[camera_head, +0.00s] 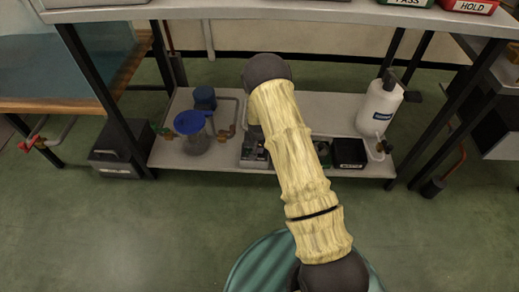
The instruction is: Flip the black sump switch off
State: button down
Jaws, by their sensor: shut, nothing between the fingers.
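A black box (349,152) with a pale label strip on its front stands on the lower shelf, right of my arm. Another dark unit (253,155) with a label at its front edge is partly hidden behind my arm. I cannot read either label or make out a black switch lever, so I cannot tell which one carries the sump switch or its position. My sleeved arm crosses the middle of the view, with its dark upper joint over the shelf's back.
The lower shelf (300,103) holds a blue-topped vessel (192,123), copper-coloured pipework (226,132) and a white jug (379,107). Table legs flank it, and the upper bench (280,11) overhangs it. A dark case (113,150) stands on the floor at left.

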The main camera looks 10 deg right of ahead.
jog(key=s+a+r+p, duration=0.1)
jog(key=s+r+p, duration=0.5)
jog(key=r, duration=0.5)
jog(key=shift+a+p, duration=0.3)
jog(key=shift+a, duration=0.05)
jog(key=s+d+r+n+p, duration=0.15)
jog(key=s+r, duration=0.25)
jog(key=r, duration=0.6)
jog(key=s+r+p, duration=0.2)
jog(key=s+r, duration=0.1)
jog(key=r, duration=0.6)
jog(key=s+d+r+n+p, duration=0.15)
jog(key=s+r+p, duration=0.25)
jog(key=s+r, duration=0.95)
jog(key=w+p+v, duration=0.2)
jog(key=p+v, duration=1)
jog(key=w+d+r+p+v, duration=0.1)
jog(key=w+p+v, duration=0.2)
jog(key=p+v, duration=0.9)
jog(key=w+d+r+p+v, duration=0.1)
jog(key=w+p+v, duration=0.2)
jog(key=p+v, duration=0.9)
jog(key=shift+w+a+r+y+p, duration=0.25)
jog(key=shift+w+y+p, duration=0.05)
jog(key=shift+p, duration=0.15)
jog(key=c, duration=2.1)
grip_release()
jog(key=shift+f, duration=0.1)
